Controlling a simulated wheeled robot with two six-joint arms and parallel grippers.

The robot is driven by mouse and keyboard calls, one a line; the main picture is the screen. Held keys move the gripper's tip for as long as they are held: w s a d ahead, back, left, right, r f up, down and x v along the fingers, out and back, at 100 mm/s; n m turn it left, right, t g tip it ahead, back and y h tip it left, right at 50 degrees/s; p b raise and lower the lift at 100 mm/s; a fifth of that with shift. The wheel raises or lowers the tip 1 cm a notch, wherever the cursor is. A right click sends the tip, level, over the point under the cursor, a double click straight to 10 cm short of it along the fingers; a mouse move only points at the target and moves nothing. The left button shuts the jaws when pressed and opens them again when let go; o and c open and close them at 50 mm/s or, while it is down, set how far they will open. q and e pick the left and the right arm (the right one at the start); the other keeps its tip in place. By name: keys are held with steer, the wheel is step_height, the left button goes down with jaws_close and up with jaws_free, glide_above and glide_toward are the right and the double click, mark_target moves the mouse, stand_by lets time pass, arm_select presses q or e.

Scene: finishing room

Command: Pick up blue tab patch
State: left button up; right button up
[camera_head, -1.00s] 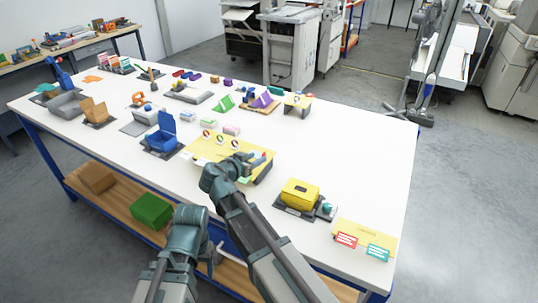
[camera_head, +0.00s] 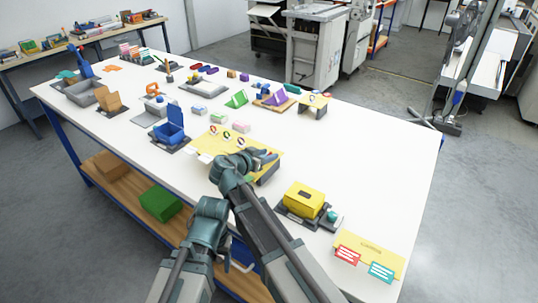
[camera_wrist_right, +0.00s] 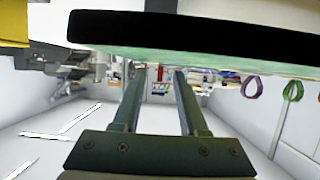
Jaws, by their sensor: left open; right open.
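I cannot make out a blue tab patch for certain. A yellow board (camera_head: 207,139) with several small round ringed marks stands mid-table. My right gripper (camera_head: 266,157) is over its right part and hides some of it; small coloured bits beside the fingers are too small to tell. In the right wrist view the two fingers (camera_wrist_right: 155,100) are apart with nothing between them, close to a dark slab edge (camera_wrist_right: 190,35). My left gripper (camera_head: 212,212) is low at the table's front edge, its fingers hard to see. A teal label (camera_head: 381,272) lies on a yellow card (camera_head: 372,250) at front right.
An open blue box (camera_head: 170,133) stands left of the board. A yellow box (camera_head: 304,197) on a dark base stands to the right. Small coloured blocks and trays fill the back. The white table's right side is largely clear. A green box (camera_head: 160,204) lies on the lower shelf.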

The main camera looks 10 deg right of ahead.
steer(key=shift+a, duration=0.1)
steer(key=shift+c, duration=0.6)
jaws_close()
steer(key=shift+r, duration=0.1)
